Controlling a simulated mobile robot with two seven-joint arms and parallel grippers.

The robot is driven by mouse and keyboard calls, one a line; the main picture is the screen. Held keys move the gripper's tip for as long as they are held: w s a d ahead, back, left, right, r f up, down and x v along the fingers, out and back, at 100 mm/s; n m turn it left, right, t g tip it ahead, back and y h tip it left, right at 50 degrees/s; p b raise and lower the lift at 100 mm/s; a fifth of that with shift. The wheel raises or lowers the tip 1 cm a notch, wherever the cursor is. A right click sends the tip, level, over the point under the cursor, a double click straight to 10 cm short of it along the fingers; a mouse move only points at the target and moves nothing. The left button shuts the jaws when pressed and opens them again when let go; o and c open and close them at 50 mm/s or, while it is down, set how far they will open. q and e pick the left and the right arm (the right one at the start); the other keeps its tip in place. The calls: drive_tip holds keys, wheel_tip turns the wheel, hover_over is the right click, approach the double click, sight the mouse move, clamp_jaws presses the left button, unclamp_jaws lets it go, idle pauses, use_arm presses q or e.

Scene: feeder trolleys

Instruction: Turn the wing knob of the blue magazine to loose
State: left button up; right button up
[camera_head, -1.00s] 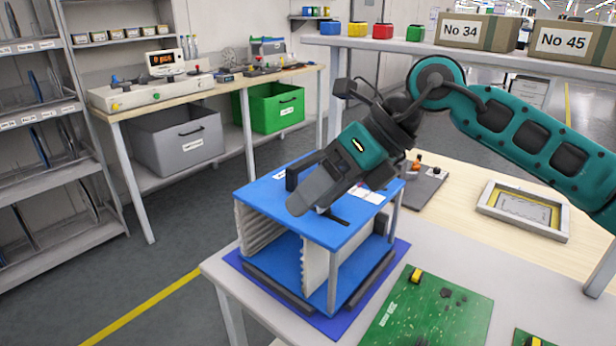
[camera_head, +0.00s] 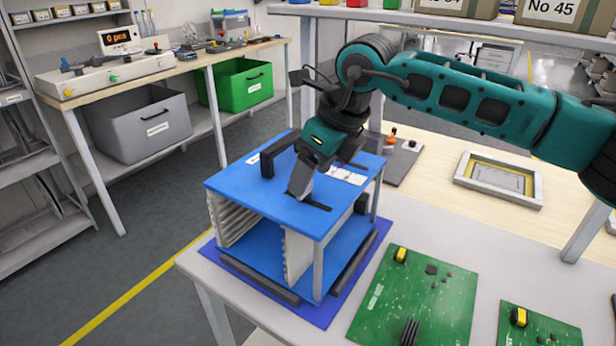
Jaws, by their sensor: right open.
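The blue magazine (camera_head: 235,186) stands on a dark blue mat (camera_head: 317,316) on the table, its open front toward me and white slotted walls inside. The wing knob is not clearly visible. My left gripper is out of view.
Green circuit boards (camera_head: 440,305) lie on the table right of the magazine. A framed stencil (camera_head: 499,180) and a grey plate (camera_head: 403,165) with small parts lie behind. A shelf (camera_head: 400,13) with boxes spans above. A bench (camera_head: 190,76) stands back left.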

drive_tip(key=shift+x, duration=1.35)
drive_tip(key=shift+c, duration=0.4)
drive_tip(key=c, duration=1)
